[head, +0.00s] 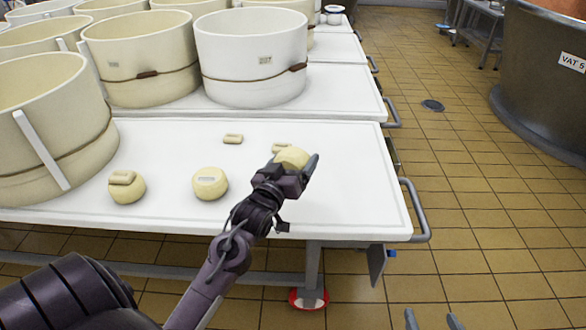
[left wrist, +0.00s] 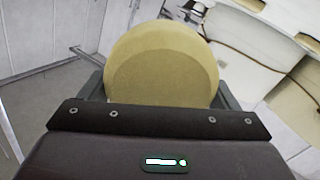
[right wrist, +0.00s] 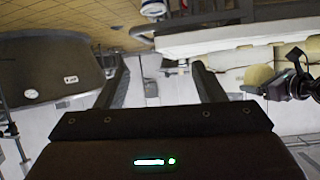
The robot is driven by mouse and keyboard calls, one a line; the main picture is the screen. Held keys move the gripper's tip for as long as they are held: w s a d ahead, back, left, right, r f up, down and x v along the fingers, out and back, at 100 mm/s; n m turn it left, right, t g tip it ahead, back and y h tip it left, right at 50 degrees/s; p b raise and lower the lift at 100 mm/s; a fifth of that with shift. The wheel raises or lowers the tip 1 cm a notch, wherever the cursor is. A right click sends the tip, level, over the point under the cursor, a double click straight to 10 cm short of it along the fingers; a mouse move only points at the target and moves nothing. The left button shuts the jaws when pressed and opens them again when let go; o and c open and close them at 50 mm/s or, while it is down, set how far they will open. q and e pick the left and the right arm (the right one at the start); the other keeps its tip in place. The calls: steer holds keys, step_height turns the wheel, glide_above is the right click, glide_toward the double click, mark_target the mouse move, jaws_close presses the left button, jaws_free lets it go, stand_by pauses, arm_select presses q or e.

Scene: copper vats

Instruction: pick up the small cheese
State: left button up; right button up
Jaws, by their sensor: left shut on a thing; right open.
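A small pale yellow cheese (head: 293,157) is between the fingers of my left gripper (head: 295,166) at the right part of the white table. It fills the gap between the fingers in the left wrist view (left wrist: 163,65). My left gripper is shut on it; I cannot tell whether the cheese touches the table. Two other small cheeses stand on the table to the left, one in the middle (head: 210,184) and one further left (head: 127,189). My right gripper (head: 434,320) is open and empty at the bottom edge, off the table.
The white table (head: 350,190) has a metal handle (head: 418,210) at its right end. Large cream moulds (head: 250,60) stand behind and at the left (head: 45,125). A dark vat (head: 545,90) stands across the clear tiled floor.

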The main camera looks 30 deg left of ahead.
mark_target(293, 150)
arm_select(q)
step_height(293, 150, up, 5)
steer(key=shift+r+p, duration=0.2)
steer(key=shift+p, duration=0.5)
step_height(293, 150, up, 8)
steer(key=shift+f+p, duration=0.2)
steer(key=shift+p, duration=0.85)
arm_select(e)
steer(key=s+d+f+g+h, duration=0.3)
steer(key=s+d+f+g, duration=0.1)
steer(key=s+f+g, duration=0.3)
step_height(293, 150, down, 2)
steer(key=shift+s+d, duration=0.4)
steer(key=shift+s, duration=0.8)
